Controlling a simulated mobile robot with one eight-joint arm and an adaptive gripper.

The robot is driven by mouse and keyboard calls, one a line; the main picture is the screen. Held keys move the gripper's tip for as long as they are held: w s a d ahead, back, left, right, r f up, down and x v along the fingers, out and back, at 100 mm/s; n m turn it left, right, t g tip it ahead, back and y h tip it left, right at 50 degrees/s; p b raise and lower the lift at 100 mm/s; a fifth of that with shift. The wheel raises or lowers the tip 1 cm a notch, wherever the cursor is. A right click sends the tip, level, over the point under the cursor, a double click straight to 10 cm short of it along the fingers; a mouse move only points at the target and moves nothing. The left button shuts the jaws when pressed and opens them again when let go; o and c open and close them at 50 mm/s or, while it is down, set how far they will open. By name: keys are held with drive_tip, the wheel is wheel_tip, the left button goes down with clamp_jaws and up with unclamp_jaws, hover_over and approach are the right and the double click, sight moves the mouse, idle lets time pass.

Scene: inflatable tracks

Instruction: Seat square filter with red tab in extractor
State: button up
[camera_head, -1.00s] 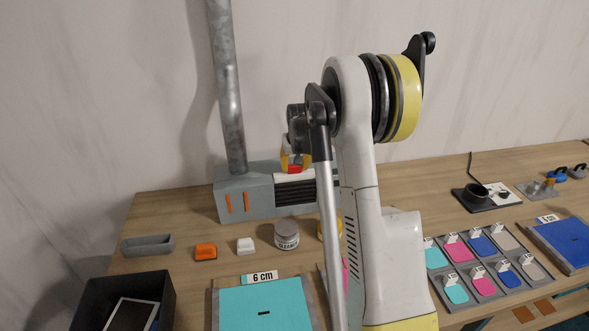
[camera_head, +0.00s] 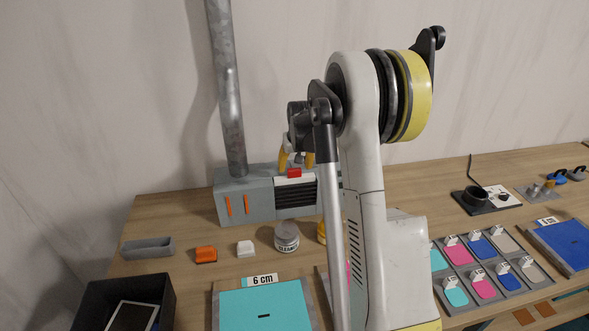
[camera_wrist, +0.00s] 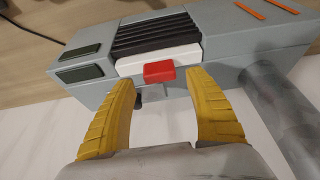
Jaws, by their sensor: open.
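The square filter (camera_wrist: 130,66) shows as a white edge with a red tab (camera_wrist: 159,72) in the wrist view. It sits in the opening of the grey extractor (camera_wrist: 228,40), next to the black slats. In the head view the red tab (camera_head: 294,173) is on top of the extractor (camera_head: 230,200), just above the slatted front. My gripper (camera_wrist: 165,78) has two yellow fingers spread apart, one on each side of the red tab, with a gap to it. In the head view my gripper (camera_head: 297,160) is above the extractor, partly hidden by my arm. How deep the filter sits is hidden.
A metal pipe (camera_head: 228,100) rises from the extractor's left end. A cleaner jar (camera_head: 287,236), an orange block (camera_head: 206,255) and a white block (camera_head: 245,248) stand in front. A grey tray (camera_head: 148,247) and a black bin (camera_head: 124,303) are at left. A teal mat (camera_head: 266,300) lies in front.

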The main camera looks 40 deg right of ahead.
drive_tip(key=p+v, duration=0.1)
drive_tip(key=v, duration=0.9)
drive_tip(key=s+a+r+n, duration=0.1)
drive_tip(key=s+a+r, duration=0.2)
drive_tip(key=a, duration=0.3)
drive_tip(key=s+a+r+n, duration=0.1)
drive_tip(key=s+a+r, duration=0.2)
drive_tip(key=a, duration=0.4)
drive_tip(key=s+a+f+n+t+y, duration=0.2)
drive_tip(key=s+a+n+t, duration=0.1)
drive_tip(key=s+a, duration=1.4)
drive_tip(key=s, duration=0.3)
drive_tip(key=shift+f, duration=0.1)
